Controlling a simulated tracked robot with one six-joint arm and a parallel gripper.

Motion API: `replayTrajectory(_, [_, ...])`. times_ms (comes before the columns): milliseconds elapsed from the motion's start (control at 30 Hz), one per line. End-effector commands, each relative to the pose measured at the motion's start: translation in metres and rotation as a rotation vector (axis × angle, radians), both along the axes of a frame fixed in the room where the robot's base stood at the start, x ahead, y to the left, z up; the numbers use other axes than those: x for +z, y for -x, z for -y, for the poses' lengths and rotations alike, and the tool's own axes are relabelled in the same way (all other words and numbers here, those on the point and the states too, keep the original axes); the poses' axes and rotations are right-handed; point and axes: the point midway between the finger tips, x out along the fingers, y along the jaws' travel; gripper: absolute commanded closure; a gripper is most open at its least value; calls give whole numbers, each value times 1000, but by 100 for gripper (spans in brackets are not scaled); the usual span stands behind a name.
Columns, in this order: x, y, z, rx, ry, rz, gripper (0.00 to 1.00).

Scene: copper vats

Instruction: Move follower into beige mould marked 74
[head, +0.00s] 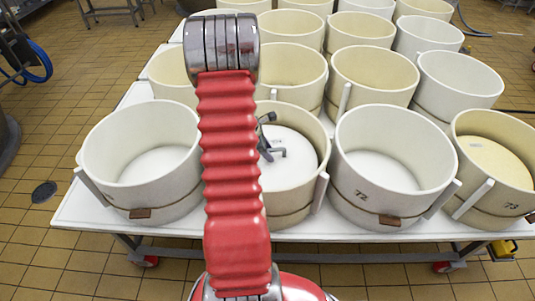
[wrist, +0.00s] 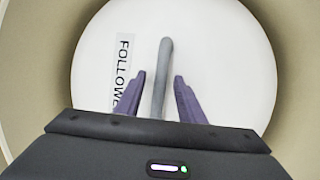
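The follower (head: 298,170) is a white disc with a grey bar handle. It lies inside a cream-beige mould (head: 296,207) in the front row, partly hidden by my arm. In the wrist view the follower (wrist: 235,65) carries a label reading "FOLLOWE", the rest covered. My gripper (wrist: 159,76) is open, with a purple finger on each side of the handle (wrist: 165,55) and gaps between. The handle runs lengthwise between the fingers. I cannot read the number 74 on any mould.
Several moulds stand in rows on a white table (head: 345,241). A white mould marked 72 (head: 368,195) is right of the follower's mould. A yellowish mould marked 73 (head: 513,209) is far right. An unmarked white mould (head: 160,205) stands left. Rims are close together.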

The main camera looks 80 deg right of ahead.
Motion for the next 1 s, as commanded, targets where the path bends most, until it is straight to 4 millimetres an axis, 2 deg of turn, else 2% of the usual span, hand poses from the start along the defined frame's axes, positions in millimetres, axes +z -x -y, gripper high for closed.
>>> replayTrajectory(167, [2,-1,-1,1,-1,-1,64])
replayTrajectory(367, [17,-5,-5,1,3,1,64])
replayTrajectory(1000, [100,-28,-35,2,3,1,64])
